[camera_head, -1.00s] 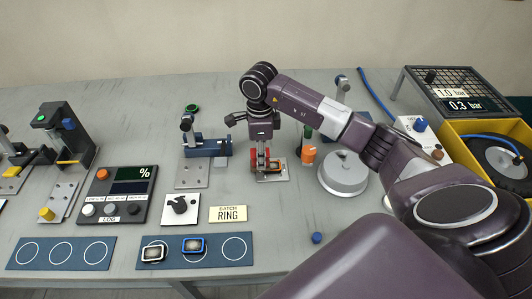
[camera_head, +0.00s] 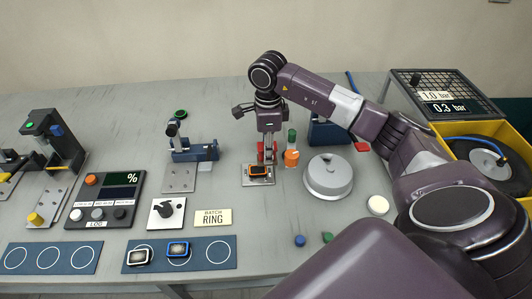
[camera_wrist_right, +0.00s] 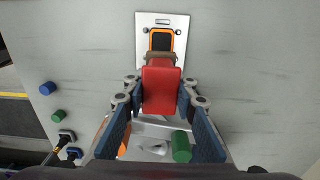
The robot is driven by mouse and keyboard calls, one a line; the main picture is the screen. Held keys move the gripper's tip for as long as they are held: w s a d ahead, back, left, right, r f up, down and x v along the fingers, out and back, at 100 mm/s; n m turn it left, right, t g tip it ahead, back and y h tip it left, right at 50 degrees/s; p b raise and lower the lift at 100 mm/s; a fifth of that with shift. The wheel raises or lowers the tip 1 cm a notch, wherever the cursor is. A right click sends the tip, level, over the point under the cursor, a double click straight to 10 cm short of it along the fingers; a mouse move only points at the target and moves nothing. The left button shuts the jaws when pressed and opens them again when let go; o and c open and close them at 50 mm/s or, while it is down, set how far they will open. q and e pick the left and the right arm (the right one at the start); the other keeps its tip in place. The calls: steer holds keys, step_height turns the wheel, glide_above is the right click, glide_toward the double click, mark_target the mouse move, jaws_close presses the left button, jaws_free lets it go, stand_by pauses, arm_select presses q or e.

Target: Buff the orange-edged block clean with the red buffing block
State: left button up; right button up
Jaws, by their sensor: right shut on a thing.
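My right gripper (camera_head: 267,150) is shut on the red buffing block (camera_wrist_right: 161,90), which sits between its blue fingers in the right wrist view. The block's brown face (camera_wrist_right: 161,58) points to the orange-edged block (camera_wrist_right: 160,40) and overlaps its near edge in that view; I cannot tell whether they touch. In the head view the orange-edged block (camera_head: 259,170) lies on a small metal plate (camera_head: 247,182), in front of the gripper. Its face looks dark. Parts of the red block are hidden by the fingers in the head view. My left gripper is not in view.
Close to the right of the gripper stand an orange and green bottle-like item (camera_head: 291,155) and a round grey lidded dish (camera_head: 329,175). A blue fixture (camera_head: 195,150) stands to the left. Two framed blocks lie on a blue mat (camera_head: 217,252) in front.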

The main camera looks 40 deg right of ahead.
steer(key=shift+r+p, duration=0.4)
steer(key=shift+r, duration=0.55)
steer(key=shift+d+r, duration=0.15)
steer(key=shift+r, duration=0.25)
steer(key=shift+r+p, duration=0.6)
steer(key=shift+r, duration=0.15)
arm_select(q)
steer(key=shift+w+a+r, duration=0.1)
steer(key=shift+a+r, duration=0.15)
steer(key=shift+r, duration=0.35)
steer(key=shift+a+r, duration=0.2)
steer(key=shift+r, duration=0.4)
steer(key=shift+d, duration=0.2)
